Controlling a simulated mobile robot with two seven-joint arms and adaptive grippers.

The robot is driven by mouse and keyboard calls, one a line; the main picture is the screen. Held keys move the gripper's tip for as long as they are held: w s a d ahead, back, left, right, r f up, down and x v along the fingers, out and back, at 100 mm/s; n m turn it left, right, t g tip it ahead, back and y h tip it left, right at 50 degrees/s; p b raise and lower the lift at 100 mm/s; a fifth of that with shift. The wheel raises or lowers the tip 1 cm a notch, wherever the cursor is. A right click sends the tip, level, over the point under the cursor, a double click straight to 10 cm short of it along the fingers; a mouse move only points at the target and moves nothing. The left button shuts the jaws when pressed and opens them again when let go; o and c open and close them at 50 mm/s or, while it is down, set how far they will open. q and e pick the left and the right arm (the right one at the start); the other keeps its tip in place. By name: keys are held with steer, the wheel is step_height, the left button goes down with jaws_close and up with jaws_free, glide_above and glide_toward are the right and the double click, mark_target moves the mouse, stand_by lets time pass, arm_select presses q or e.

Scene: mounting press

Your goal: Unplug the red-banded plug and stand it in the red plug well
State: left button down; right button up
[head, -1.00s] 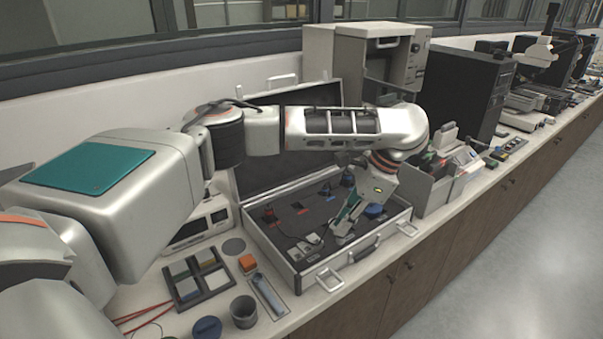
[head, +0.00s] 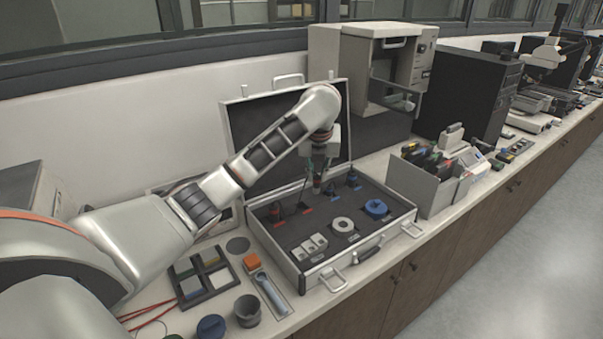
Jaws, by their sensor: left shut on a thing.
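The open hard case (head: 362,254) lies on the counter with a dark foam insert. My left gripper (head: 317,187) is over the back middle of the foam, fingers pointing down. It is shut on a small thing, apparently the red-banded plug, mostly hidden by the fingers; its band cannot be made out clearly. Dark plugs stand in the foam: one at the left (head: 275,211), a blue one (head: 330,190) right of the gripper and another (head: 352,178) further right. Red marks lie in front of the wells, one (head: 307,213) just below the gripper. My right gripper is not in view.
A white ring (head: 343,225), a blue round part (head: 375,207) and pale blocks (head: 310,246) sit in the case. A bin (head: 420,190) stands right. The raised lid (head: 240,125) is behind.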

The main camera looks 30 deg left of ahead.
arm_select(q)
steer(key=a+f+m, duration=0.2)
steer(key=a+f, duration=0.2)
steer(key=a, duration=0.1)
steer(key=shift+s+f+h, duration=0.15)
steer(key=shift+f+h, duration=0.25)
steer(key=shift+f, duration=0.3)
stand_by(0.6)
steer(key=shift+f, duration=1.6)
steer(key=shift+f, duration=0.3)
steer(key=shift+f, duration=0.3)
stand_by(0.8)
steer(key=c, duration=1.9)
jaws_free()
